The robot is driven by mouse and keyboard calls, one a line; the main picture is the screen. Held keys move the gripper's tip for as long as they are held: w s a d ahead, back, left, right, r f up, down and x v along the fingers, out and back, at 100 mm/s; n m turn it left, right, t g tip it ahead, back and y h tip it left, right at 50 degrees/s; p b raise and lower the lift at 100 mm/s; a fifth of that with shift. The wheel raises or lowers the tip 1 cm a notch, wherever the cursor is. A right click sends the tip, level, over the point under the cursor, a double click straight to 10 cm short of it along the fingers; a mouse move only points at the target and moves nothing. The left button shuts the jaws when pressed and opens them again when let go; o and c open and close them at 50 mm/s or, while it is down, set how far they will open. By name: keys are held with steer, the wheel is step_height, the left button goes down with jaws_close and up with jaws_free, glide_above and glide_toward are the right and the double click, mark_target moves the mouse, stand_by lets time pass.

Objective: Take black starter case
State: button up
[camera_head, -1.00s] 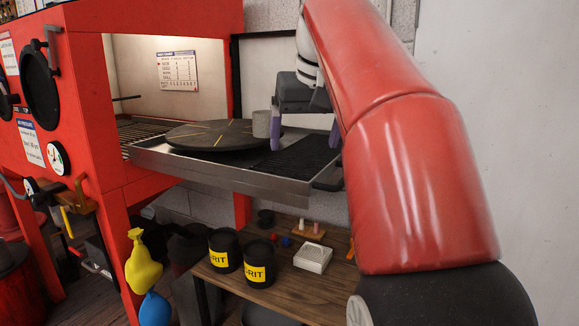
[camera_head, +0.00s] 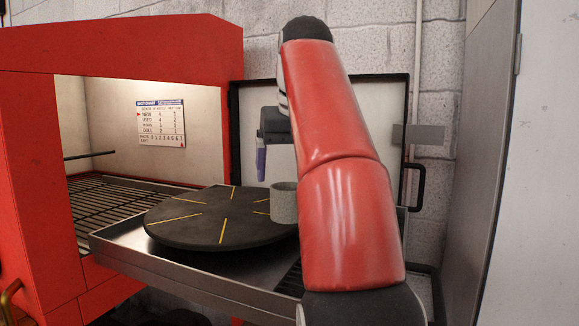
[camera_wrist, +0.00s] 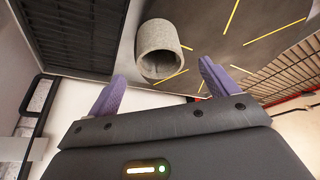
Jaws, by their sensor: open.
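A grey, rough-looking hollow cylinder (camera_head: 284,203) stands upright near the right edge of a dark round turntable (camera_head: 190,222) with yellow lines. It looks grey rather than black; I see no other case on the turntable. In the wrist view the cylinder (camera_wrist: 160,50) shows its open end, ahead of and between my fingertips, apart from them. My gripper (camera_wrist: 162,72) is open and empty, with two purple fingers spread. In the head view my gripper (camera_head: 262,165) hangs above and slightly behind the cylinder; one finger is hidden behind my red arm, which also covers the cylinder's right side.
The turntable sits on a metal tray (camera_head: 190,285) pulled out of a red blast cabinet (camera_head: 120,45). Slatted grating (camera_head: 120,205) lies inside the cabinet at left. An open black-framed door (camera_head: 402,100) stands behind my arm. A grey panel (camera_head: 490,130) is at right.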

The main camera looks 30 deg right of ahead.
mark_target(287, 199)
steer(key=shift+b+x, duration=0.65)
steer(key=shift+x, duration=3.3)
steer(key=c, duration=1.6)
